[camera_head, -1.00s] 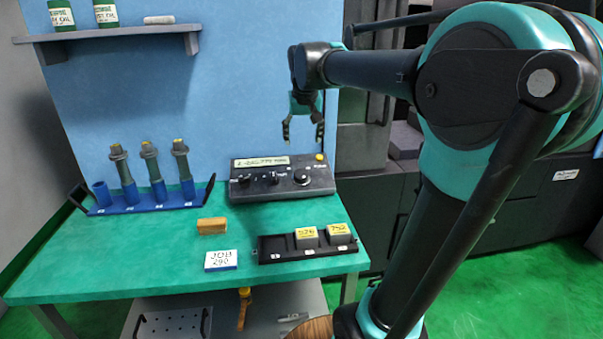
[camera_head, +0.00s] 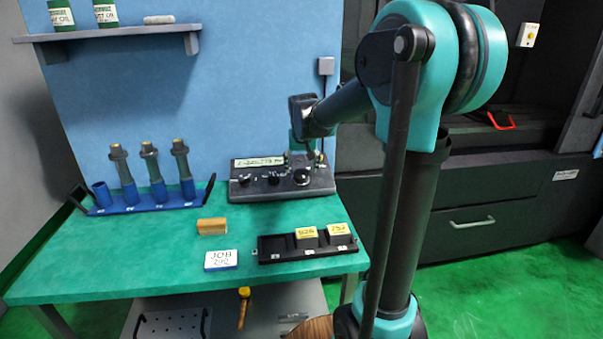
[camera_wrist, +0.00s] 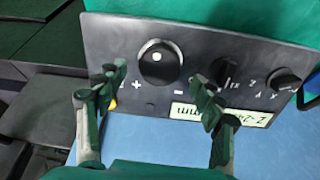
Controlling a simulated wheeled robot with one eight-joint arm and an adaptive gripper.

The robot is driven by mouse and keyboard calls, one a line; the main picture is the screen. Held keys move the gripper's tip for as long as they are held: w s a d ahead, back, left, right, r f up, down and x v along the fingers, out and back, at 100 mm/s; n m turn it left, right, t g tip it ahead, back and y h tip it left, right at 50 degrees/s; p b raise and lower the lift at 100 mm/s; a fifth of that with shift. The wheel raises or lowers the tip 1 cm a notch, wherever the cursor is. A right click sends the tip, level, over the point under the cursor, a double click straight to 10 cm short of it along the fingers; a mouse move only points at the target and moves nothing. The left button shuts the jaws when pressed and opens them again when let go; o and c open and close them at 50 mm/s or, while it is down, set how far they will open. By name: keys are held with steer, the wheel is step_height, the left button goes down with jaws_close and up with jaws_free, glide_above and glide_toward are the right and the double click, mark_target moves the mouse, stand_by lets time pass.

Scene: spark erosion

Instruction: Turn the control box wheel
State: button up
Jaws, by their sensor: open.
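The dark control box (camera_head: 265,188) stands at the back of the green table, with a pale label on its rear part. Its wheel, a round black knob with a white dot (camera_wrist: 160,63), sits between a plus and a minus mark; it also shows at the box's right in the head view (camera_head: 301,177). My gripper (camera_wrist: 155,92) is open and empty, its fingers spread to either side of the wheel's line in the wrist view. The wheel shows just beyond the fingertips; I cannot tell whether they touch anything. In the head view my gripper (camera_head: 308,154) is over the box's right rear.
Two smaller knobs (camera_wrist: 285,82) (camera_wrist: 225,70) sit beside the wheel. A black tray (camera_head: 275,250) with yellow-topped blocks, a tan block (camera_head: 212,226) and a job card (camera_head: 221,260) lie in front. A blue rack (camera_head: 145,205) with tool holders stands left.

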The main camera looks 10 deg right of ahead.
mark_target(301, 173)
steer(key=shift+x, duration=1.6)
steer(key=c, duration=1.2)
